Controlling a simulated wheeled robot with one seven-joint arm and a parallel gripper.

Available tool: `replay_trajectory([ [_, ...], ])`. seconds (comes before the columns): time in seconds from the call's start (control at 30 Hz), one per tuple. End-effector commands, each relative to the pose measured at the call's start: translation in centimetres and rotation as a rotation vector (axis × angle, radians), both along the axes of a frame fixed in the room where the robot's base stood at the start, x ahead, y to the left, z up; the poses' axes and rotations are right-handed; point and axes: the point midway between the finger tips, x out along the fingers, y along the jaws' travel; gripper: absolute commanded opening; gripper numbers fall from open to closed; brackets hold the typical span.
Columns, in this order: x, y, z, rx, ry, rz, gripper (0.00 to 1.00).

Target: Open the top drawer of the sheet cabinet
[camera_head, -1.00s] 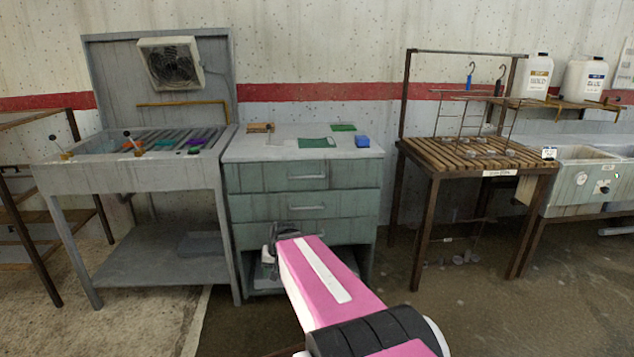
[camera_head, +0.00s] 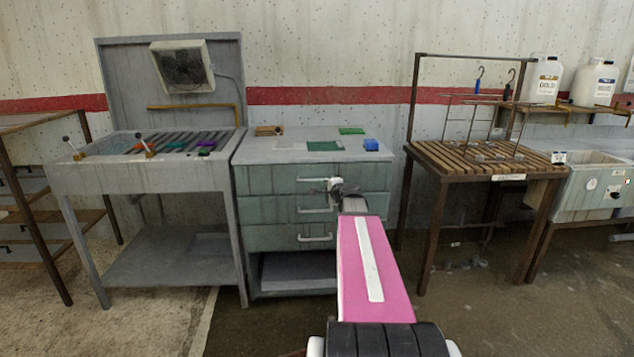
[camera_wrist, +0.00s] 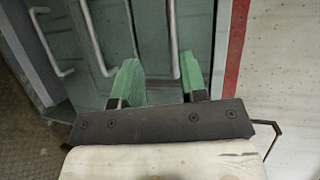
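The sheet cabinet (camera_head: 245,215) is grey-green and stands against the wall with its drawers shut. The top drawer's front (camera_head: 258,181) has a light bar handle (camera_head: 312,180). My gripper (camera_head: 336,186) is in front of the cabinet, near the right end of that handle, and partly covers the drawer fronts. In the wrist view my gripper (camera_wrist: 160,63) is open, its two green fingers apart. The rightmost handle there (camera_wrist: 173,38), seemingly the top drawer's, appears between the fingers. I cannot tell whether they touch it.
A grey sink stand (camera_head: 145,178) is close on the left. A slatted wooden table (camera_head: 430,160) with a wire rack is on the right. The floor before the cabinet is free apart from my arm.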

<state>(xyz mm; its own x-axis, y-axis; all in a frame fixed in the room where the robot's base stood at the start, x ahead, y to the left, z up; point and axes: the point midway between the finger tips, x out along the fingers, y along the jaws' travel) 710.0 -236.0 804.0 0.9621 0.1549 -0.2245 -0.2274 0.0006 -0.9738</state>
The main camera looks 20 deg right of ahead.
Motion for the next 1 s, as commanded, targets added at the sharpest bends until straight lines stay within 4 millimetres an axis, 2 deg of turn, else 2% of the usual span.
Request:
replay_trajectory([
  [0.03,0.2,-1.0,0.5,0.022,-0.015,-0.025,0.39],
  [0.1,0.2,-1.7,1.0,0.043,-0.028,-0.045,0.39],
  [0.37,1.8,-1.7,0.8,0.051,-0.032,-0.05,0.39],
  [0.8,8.9,-0.8,-0.5,0.049,-0.031,-0.048,0.39],
  [1.0,10.7,-0.5,-0.9,0.049,-0.031,-0.048,0.39],
])
